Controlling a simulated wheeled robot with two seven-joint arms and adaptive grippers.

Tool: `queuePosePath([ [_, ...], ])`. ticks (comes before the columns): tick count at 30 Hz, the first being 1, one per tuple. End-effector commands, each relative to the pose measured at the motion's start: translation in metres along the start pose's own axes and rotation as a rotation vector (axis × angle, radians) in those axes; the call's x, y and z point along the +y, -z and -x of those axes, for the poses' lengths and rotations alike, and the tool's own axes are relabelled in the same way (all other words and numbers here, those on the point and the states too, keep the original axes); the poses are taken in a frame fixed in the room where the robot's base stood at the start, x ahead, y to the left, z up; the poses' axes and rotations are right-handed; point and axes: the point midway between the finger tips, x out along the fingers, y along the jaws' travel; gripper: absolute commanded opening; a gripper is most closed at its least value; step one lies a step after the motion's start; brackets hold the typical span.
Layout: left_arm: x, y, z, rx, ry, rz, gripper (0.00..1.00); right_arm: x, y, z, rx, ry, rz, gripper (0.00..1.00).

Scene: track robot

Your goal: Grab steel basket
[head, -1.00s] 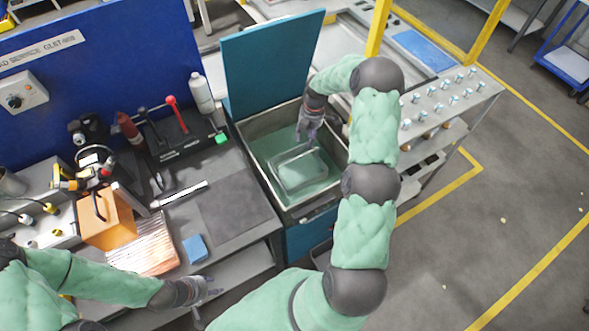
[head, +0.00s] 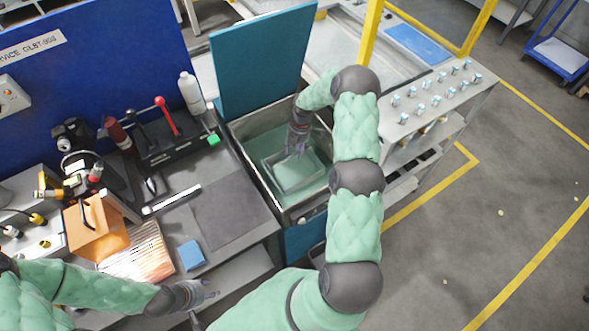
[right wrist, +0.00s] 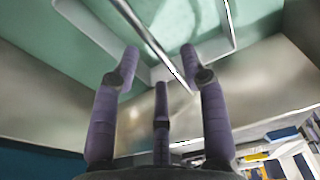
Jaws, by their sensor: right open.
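The steel basket (head: 297,172) sits in the open sink-like tub (head: 262,130), in greenish liquid or on a green floor; I cannot tell which. My right gripper (head: 297,149) reaches down into the tub, over the basket's far left side. In the right wrist view the open fingers (right wrist: 162,80) stand either side of a thin metal bar (right wrist: 150,38) of the basket. I cannot tell whether they touch it. My left gripper (head: 210,293) hangs low by the front edge of the bench, away from the basket; its fingers are too small to read.
The raised blue lid (head: 263,60) stands behind the tub. The workbench (head: 232,212) on the left holds a blue block (head: 191,255), an orange box (head: 97,232) and tools.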

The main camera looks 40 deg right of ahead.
Motion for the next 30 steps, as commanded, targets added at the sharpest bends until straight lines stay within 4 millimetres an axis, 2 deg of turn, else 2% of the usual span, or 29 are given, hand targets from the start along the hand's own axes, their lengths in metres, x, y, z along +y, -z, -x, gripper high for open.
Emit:
queuePosePath([
  [1,0.000,0.000,0.001,0.000,0.000,0.000,0.40,-0.002,0.002,-0.009,0.002,0.003,0.000,0.44],
  [6,0.000,0.000,0.001,0.000,0.000,0.000,0.40,-0.001,0.002,-0.029,0.000,0.001,0.000,0.44],
  [16,0.000,0.000,0.001,0.000,0.000,0.000,0.40,-0.002,0.002,-0.034,0.000,0.000,0.000,0.44],
  [18,0.000,0.000,0.001,0.000,0.000,0.000,0.40,-0.002,0.002,-0.034,0.000,0.001,0.000,0.24],
  [21,0.000,0.000,0.001,0.000,0.000,0.000,0.40,-0.002,0.002,-0.034,0.000,0.001,0.000,0.00],
  [30,0.000,0.000,0.001,0.000,0.000,0.000,0.40,-0.001,0.002,-0.033,-0.001,-0.001,0.000,0.00],
])
